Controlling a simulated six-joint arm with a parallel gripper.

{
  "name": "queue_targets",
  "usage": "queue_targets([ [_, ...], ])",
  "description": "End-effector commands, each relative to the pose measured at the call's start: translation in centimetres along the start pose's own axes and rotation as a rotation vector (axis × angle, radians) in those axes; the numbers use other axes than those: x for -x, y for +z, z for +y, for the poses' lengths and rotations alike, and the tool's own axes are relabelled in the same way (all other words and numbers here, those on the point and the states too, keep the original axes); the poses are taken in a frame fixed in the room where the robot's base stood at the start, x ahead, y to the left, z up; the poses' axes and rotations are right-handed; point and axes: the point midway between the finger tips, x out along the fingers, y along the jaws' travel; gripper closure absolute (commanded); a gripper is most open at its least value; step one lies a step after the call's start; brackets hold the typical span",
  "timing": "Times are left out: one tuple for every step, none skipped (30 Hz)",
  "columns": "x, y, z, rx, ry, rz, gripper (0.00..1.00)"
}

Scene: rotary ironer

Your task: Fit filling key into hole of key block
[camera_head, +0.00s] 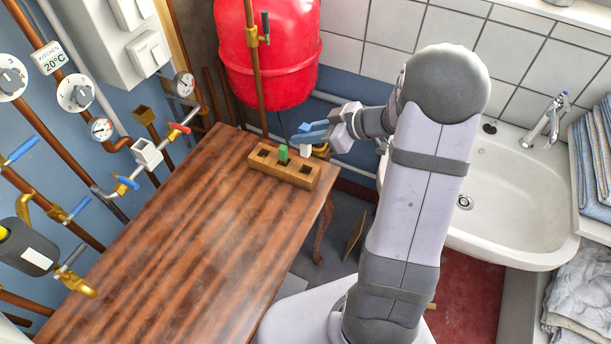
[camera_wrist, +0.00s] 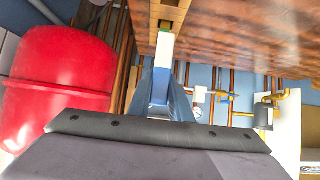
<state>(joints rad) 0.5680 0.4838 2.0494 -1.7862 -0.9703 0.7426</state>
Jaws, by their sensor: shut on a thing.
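The key block (camera_head: 262,167) is a long tan wooden block near the far end of the wooden table. It has dark square holes at its left and right, and a green peg (camera_head: 283,153) stands in its middle. My gripper (camera_head: 308,133) has blue fingers shut on a white key (camera_head: 305,150), which I take as the filling key. The key points down above or just behind the block's right end; it looks clear of the holes. In the wrist view the white key (camera_wrist: 164,48) sticks out from the fingers toward the block (camera_wrist: 168,14), which is partly cut off.
The wooden table (camera_head: 165,240) is bare in front of the block. A red tank (camera_head: 268,55) hangs behind it. Pipes, valves and gauges line the wall at left. A white sink (camera_head: 500,200) stands at right.

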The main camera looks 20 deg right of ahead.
Motion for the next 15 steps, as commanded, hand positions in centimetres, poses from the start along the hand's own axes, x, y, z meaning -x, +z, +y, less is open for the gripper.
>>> queue_targets([
  [-0.2, 0.2, 0.0, -0.002, -0.001, 0.000, 1.00],
  [-0.3, 0.4, 0.0, -0.004, -0.001, 0.000, 1.00],
  [-0.6, 0.8, 0.0, -0.006, -0.002, 0.000, 1.00],
  [-0.8, 1.1, 0.0, -0.005, -0.002, -0.001, 1.00],
  [-1.1, 1.5, -0.1, -0.006, -0.002, -0.001, 1.00],
  [-1.4, 2.0, -0.1, -0.007, -0.003, -0.001, 1.00],
  [-1.7, 2.4, -0.1, -0.007, -0.002, -0.001, 1.00],
  [-2.0, 2.8, -0.1, -0.007, -0.003, -0.001, 1.00],
  [-2.4, 3.3, -0.1, -0.007, -0.003, -0.001, 1.00],
  [-2.6, 3.7, -0.1, -0.006, -0.002, 0.000, 1.00],
  [-2.8, 4.0, -0.1, -0.006, -0.002, 0.000, 1.00],
  [-3.0, 4.4, -0.1, -0.005, -0.002, -0.001, 1.00],
  [-3.2, 4.6, 0.0, -0.004, -0.002, 0.000, 1.00],
  [-3.4, 4.8, 0.0, -0.004, -0.002, 0.000, 1.00],
  [-3.5, 4.9, 0.0, -0.004, -0.001, 0.000, 1.00],
])
